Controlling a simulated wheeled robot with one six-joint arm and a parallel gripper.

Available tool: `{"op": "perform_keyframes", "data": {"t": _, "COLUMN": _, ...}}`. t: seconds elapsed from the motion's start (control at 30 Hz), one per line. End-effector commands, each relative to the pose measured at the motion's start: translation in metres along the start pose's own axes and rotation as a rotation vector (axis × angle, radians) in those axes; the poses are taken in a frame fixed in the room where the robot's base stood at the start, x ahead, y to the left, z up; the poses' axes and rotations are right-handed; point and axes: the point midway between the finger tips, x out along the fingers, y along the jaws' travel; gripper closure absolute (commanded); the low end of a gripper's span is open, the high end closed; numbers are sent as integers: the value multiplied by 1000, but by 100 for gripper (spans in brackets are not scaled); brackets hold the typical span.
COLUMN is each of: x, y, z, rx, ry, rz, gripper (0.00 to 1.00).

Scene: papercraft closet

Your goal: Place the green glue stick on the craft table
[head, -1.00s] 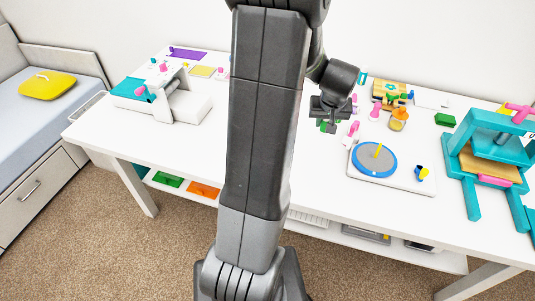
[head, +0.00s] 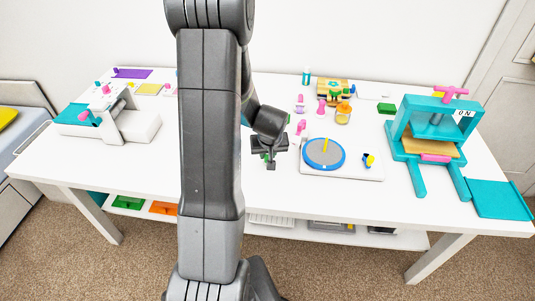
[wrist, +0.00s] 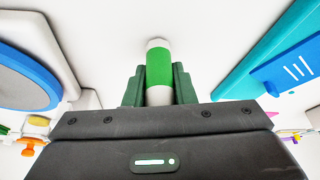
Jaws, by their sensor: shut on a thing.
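The green glue stick (wrist: 158,70) shows in the wrist view as a cylinder with a green band and white ends. My gripper (wrist: 159,86) is shut on it, with one dark green finger on each side. In the head view my gripper (head: 270,158) is over the white craft table (head: 225,185), left of the board with the blue disc. The glue stick is mostly hidden there by the gripper. I cannot tell whether it touches the tabletop.
A white board with a blue disc (head: 324,153) lies right of my gripper. A teal press (head: 432,130) stands at the right. A white machine (head: 132,122) stands at the left. Small bottles and tools sit at the back. The tabletop near the front edge is clear.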

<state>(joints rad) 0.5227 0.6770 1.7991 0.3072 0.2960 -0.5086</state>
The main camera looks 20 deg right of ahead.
Motion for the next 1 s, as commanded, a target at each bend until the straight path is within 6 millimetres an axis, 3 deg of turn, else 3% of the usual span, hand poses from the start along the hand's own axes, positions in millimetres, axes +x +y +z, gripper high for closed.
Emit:
{"op": "perform_keyframes", "data": {"t": 0.4, "x": 7, "y": 0, "z": 3, "rx": -1, "ry": 1, "rz": 1, "gripper": 98}}
{"op": "perform_keyframes", "data": {"t": 0.43, "x": 6, "y": 0, "z": 2, "rx": -1, "ry": 1, "rz": 1, "gripper": 71}}
{"op": "perform_keyframes", "data": {"t": 0.5, "x": 5, "y": 0, "z": 2, "rx": -1, "ry": 1, "rz": 1, "gripper": 57}}
{"op": "perform_keyframes", "data": {"t": 0.53, "x": 5, "y": 0, "z": 2, "rx": -1, "ry": 1, "rz": 1, "gripper": 55}}
{"op": "perform_keyframes", "data": {"t": 0.83, "x": 4, "y": 0, "z": 1, "rx": 0, "ry": 1, "rz": 1, "gripper": 55}}
{"op": "perform_keyframes", "data": {"t": 1.0, "x": -7, "y": 0, "z": 0, "rx": 0, "ry": 4, "rz": 1, "gripper": 55}}
